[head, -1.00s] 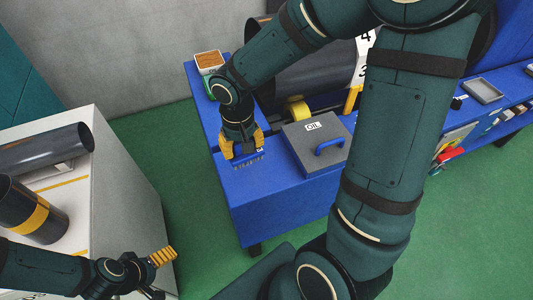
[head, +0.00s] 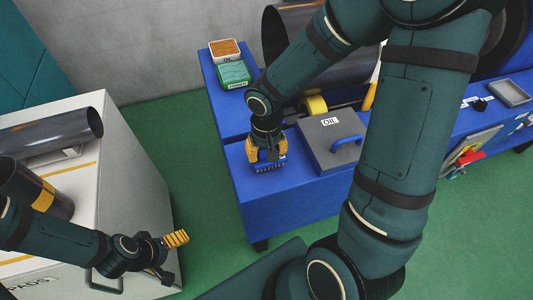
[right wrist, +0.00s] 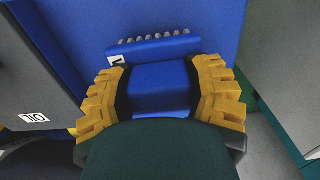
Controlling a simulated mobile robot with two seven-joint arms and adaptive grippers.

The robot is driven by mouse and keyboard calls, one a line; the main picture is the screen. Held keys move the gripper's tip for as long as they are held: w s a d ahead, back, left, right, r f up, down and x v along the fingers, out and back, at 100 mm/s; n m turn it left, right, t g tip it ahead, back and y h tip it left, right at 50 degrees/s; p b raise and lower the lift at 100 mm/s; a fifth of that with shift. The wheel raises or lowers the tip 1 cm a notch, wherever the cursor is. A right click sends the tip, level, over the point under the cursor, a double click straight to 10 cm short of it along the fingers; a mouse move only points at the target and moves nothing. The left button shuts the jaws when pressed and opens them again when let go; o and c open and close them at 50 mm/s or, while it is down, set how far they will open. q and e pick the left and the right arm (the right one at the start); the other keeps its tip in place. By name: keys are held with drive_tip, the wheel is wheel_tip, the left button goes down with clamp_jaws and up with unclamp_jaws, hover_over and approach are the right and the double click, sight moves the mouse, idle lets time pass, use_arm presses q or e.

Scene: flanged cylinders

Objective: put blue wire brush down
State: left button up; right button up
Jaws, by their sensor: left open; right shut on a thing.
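The blue wire brush (head: 271,168) is in my right gripper (head: 267,152), over the front left part of the blue bench (head: 290,200). In the right wrist view the yellow fingers of this gripper (right wrist: 163,92) are shut on both sides of the brush's blue block (right wrist: 160,75). A row of grey bristles shows at its far edge. I cannot tell whether the brush touches the bench top. My left gripper (head: 176,240) is open and empty beside the white cabinet, far from the brush. Part of it is hidden.
A grey box marked OIL (head: 331,140) with a blue handle stands close right of the brush. A green box (head: 234,74) and a box with brown contents (head: 225,50) stand at the back left. Bare bench lies in front of the brush. A yellow roll (head: 314,105) lies behind.

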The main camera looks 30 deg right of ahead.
drive_tip(key=shift+f, duration=0.4)
drive_tip(key=shift+f, duration=0.1)
drive_tip(key=o, duration=1.3)
